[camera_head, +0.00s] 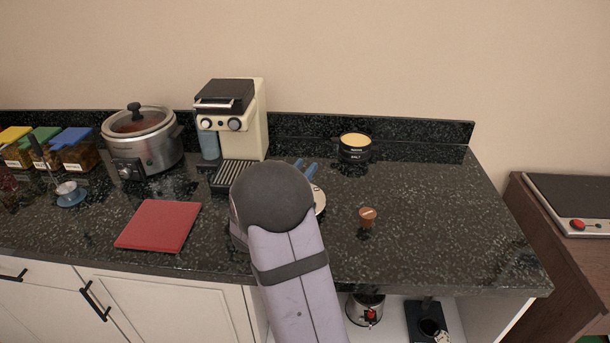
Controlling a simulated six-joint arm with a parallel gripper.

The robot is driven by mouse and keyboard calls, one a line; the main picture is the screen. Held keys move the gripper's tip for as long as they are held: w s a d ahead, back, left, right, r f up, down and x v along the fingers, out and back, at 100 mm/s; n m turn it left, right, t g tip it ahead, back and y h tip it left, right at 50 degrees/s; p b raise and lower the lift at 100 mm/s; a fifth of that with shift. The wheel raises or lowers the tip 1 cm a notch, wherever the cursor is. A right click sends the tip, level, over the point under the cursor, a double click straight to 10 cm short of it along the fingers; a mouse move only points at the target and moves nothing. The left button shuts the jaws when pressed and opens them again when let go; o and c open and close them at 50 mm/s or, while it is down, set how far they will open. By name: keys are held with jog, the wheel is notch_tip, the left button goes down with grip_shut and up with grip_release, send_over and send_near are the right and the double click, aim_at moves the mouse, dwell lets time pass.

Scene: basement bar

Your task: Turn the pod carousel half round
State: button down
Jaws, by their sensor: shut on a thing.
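My arm's rounded dark joint and lilac link cover the middle of the counter. My gripper is hidden behind them, so its jaws and anything between them do not show. Just right of the joint, a pale curved rim (319,203) shows, with small blue parts (309,170) above it. This may be the pod carousel, but most of it is hidden and its turn angle cannot be told. A small brown pod-like cup (367,214) with a lighter top is on the counter to the right, apart from the rim.
A cream coffee machine (252,118) stands behind my arm. A dark tin (354,154) stands at the back. The counter's right part (440,220) is clear.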

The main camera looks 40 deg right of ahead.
jog(key=shift+w+a+f+n+t+y+b, duration=0.15)
jog(key=shift+n+t+y+b, duration=0.2)
jog(key=shift+n+t+b, duration=0.25)
jog(key=shift+w+d+n+t+y+b, duration=0.1)
jog(key=shift+n+t+y+b, duration=0.3)
jog(key=shift+t+b, duration=0.4)
jog(key=t+b, duration=0.1)
jog(key=b, duration=0.1)
jog(key=n+y+b, duration=0.1)
jog(key=b, duration=0.1)
jog(key=shift+w+a+n+t+y, duration=0.2)
jog(key=shift+a+n+t+y, duration=0.1)
jog(key=shift+t, duration=0.1)
jog(key=n+t+y+b, duration=0.1)
jog(key=b, duration=0.2)
jog(key=shift+w, duration=0.15)
jog(key=shift+w+a+r+t+y+b, duration=0.15)
jog(key=shift+r+t+y+b, duration=0.15)
jog(key=shift+b, duration=0.15)
jog(key=c, duration=1.5)
grip_release()
jog(key=shift+a+f, duration=0.1)
jog(key=shift+b+v, duration=0.55)
jog(key=shift+v, duration=3.15)
